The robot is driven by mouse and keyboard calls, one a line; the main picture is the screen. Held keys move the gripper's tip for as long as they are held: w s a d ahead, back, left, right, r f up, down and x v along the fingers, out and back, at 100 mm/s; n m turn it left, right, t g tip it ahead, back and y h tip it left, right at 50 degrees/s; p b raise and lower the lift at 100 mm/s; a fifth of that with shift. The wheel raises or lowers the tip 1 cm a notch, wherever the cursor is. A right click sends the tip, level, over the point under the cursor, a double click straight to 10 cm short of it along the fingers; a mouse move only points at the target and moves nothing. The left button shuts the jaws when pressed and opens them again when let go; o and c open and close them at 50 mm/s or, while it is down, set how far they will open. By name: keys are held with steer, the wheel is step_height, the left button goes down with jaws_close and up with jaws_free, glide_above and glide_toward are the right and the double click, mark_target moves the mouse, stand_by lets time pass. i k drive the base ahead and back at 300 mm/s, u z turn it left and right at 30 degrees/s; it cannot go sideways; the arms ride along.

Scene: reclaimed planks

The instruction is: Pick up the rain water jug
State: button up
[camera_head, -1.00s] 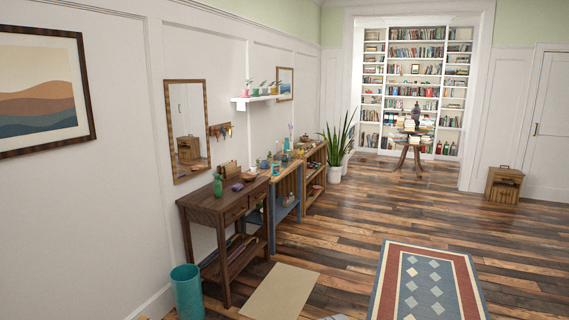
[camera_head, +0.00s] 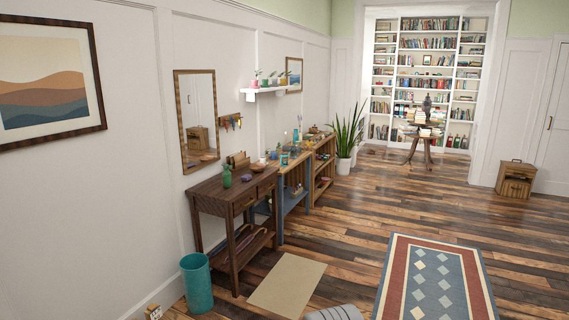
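I cannot tell for sure which thing is the rain water jug. Small vessels stand along the left wall. A green bottle-like vessel (camera_head: 227,177) stands on the dark wooden console table (camera_head: 213,197). Several small colourful items, too small to tell apart, stand on the blue-legged table (camera_head: 290,158) behind it. A dark urn-like vessel (camera_head: 427,105) stands among books on the round pedestal table (camera_head: 424,133) at the back. My gripper is not in view; only a grey rounded part shows at the bottom edge.
A teal bin (camera_head: 197,283) stands on the floor before the console. A beige mat (camera_head: 287,285) and a patterned rug (camera_head: 437,283) lie on the plank floor. A potted plant (camera_head: 345,138) and a wooden crate (camera_head: 515,180) stand farther back. The middle floor is clear.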

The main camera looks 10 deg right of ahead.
mark_target(293, 148)
steer(key=z, duration=0.65)
steer(key=i, duration=2.25)
steer(key=z, duration=0.65)
steer(key=i, duration=4.35)
steer(key=u, duration=0.9)
steer(key=i, duration=0.9)
steer(key=u, duration=1.75)
steer(key=i, duration=1)
steer(key=u, duration=0.8)
steer(key=i, duration=0.6)
steer(key=z, duration=0.05)
